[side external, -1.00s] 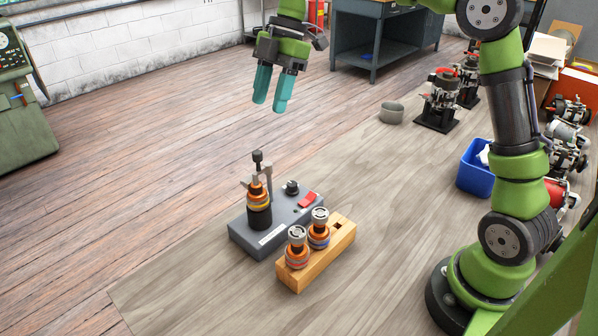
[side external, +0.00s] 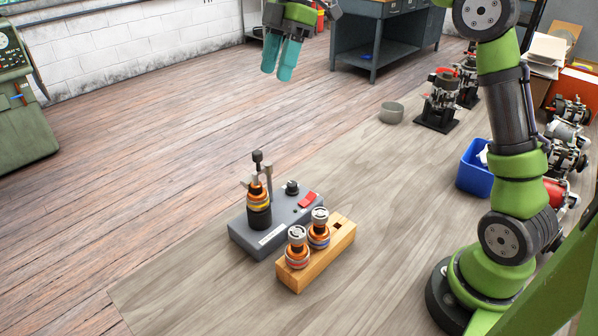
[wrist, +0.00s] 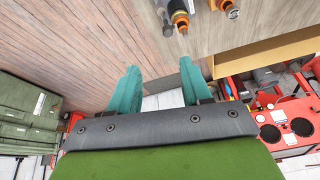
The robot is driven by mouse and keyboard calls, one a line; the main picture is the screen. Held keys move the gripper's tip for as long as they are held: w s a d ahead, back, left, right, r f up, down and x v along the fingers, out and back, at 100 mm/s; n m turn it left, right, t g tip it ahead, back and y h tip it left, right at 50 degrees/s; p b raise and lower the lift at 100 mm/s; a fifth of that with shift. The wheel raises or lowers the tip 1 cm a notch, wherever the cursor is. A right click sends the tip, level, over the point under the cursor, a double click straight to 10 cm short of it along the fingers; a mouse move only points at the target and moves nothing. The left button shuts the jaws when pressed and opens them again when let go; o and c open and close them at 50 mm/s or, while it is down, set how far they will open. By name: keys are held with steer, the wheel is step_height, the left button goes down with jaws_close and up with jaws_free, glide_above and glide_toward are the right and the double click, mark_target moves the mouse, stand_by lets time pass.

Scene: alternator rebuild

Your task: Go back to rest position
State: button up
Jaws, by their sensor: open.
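My gripper (side external: 282,60) hangs high above the bench in the side view, near the top edge. Its two teal fingers point down, apart and empty. In the wrist view the teal fingers (wrist: 158,90) show with a wide gap and nothing between them. Below and in front of it, a grey test fixture (side external: 275,228) stands on the bench, with an orange and black rotor (side external: 259,207) upright in it under a clamp. A wooden block (side external: 318,262) beside it holds two upright orange rotors (side external: 297,247). One socket in the block is empty.
A blue bin (side external: 474,168) and several alternator assemblies (side external: 438,100) stand at the right, near my arm's base. A small grey cup (side external: 392,112) sits on the bench (side external: 190,285) behind. The space around my gripper is clear.

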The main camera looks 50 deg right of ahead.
steer(key=s+f+m+t+h, duration=0.1)
steer(key=s+f+m+t, duration=0.2)
steer(key=s+m, duration=0.7)
steer(key=s+f+m+t+h, duration=0.1)
steer(key=s+f+m+t, duration=0.2)
steer(key=s+m, duration=0.6)
steer(key=s+f, duration=0.2)
steer(key=s, duration=0.1)
steer(key=shift+s+d+f+m+t, duration=0.2)
steer(key=shift+s+d+m+t, duration=0.1)
steer(key=shift+d+m+t, duration=0.1)
